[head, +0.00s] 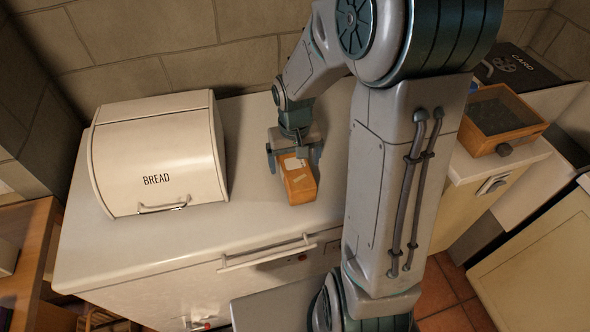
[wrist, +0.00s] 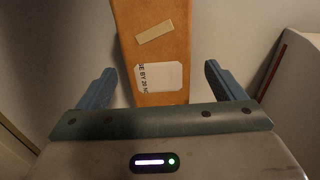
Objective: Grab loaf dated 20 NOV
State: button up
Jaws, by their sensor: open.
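The loaf (head: 301,186) is a brown-orange block on the pale countertop, right of the bread box. In the wrist view the loaf (wrist: 152,30) carries a tan strip and a white label (wrist: 159,77). The label's print is partly cut off but reads "E BY 20 N". My gripper (head: 293,160) is open over the loaf's far end. In the wrist view the fingers of my gripper (wrist: 158,80) stand on either side of the loaf, with a gap on each side. I cannot tell how far down they reach beside it.
A closed cream bread box (head: 160,165) marked "BREAD" stands at the left of the countertop (head: 130,255). A drawer handle (head: 268,254) sticks out below the front edge. A wooden box with a dark top (head: 500,115) stands at the right. The counter in front of the loaf is clear.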

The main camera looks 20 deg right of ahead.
aim_at(295, 163)
jog(key=shift+w+f, duration=0.2)
jog(key=shift+f, duration=1.95)
jog(key=c, duration=1.2)
jog(key=shift+o, duration=0.2)
jog(key=shift+r, duration=0.15)
